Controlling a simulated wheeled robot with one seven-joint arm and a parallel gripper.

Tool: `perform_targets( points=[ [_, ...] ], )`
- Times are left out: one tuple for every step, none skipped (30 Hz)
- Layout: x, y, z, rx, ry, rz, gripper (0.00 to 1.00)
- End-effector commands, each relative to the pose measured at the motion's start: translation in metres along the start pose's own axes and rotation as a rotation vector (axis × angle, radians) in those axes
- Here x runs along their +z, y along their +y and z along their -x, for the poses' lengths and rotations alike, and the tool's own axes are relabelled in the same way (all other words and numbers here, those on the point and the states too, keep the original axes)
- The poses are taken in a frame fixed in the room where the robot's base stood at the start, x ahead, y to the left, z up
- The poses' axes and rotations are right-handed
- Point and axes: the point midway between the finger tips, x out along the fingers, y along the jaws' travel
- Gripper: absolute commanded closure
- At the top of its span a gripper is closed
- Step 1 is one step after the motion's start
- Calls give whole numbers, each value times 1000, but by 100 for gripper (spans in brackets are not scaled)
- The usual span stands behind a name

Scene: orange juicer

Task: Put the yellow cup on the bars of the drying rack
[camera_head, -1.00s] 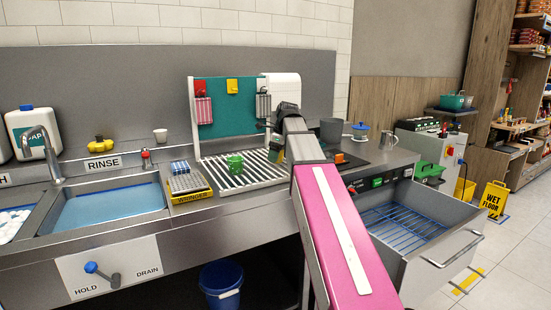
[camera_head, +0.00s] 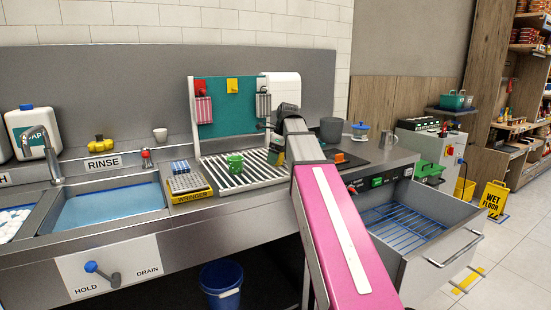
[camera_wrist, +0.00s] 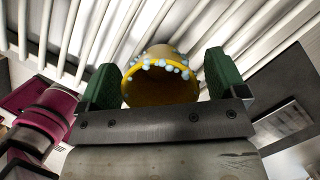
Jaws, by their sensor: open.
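The yellow cup (camera_wrist: 158,88) shows in the wrist view with its open mouth toward the camera and pale suds drops along the rim. My gripper (camera_wrist: 160,62) is open, with one green finger pad on each side of the cup. A small gap shows beside the right pad; contact at the left pad is unclear. White bars of the drying rack (camera_wrist: 225,25) lie right behind the cup; whether it rests on them cannot be told. In the head view the rack (camera_head: 226,181) stands on the counter, and my arm covers its right end and most of the cup.
A green cup (camera_head: 235,162) stands on the rack left of my gripper. A teal board (camera_head: 232,112) with hanging cloths rises behind it. A wringer tray (camera_head: 188,187) and a water-filled sink (camera_head: 105,208) lie left. A grey pot (camera_head: 331,130) and an open drawer (camera_head: 440,262) are right.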

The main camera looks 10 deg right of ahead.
Motion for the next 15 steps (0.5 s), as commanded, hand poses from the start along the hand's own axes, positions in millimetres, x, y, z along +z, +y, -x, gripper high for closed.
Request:
perform_targets(
  points=[
    [0, -1, 6, -1, -1, 0, 10],
    [0, -1, 11, -1, -1, 0, 10],
    [0, -1, 17, -1, -1, 0, 10],
    [0, -1, 23, -2, -1, 0, 10],
    [0, -1, 28, -2, -1, 0, 10],
    [0, -2, 35, -2, -1, -1, 10],
    [0, -1, 41, -2, -1, 0, 10],
    [0, -1, 47, -2, -1, 0, 10],
    [0, -1, 54, -2, -1, 0, 10],
    [0, -1, 60, -2, -1, 0, 10],
    [1, -1, 65, -1, -1, 0, 10],
    [1, -1, 72, -1, -1, 0, 10],
    [1, -1, 78, -2, -1, 1, 10],
    [1, -1, 82, -2, -1, 0, 10],
    [1, -1, 88, -1, -1, 0, 10]
  ],
)
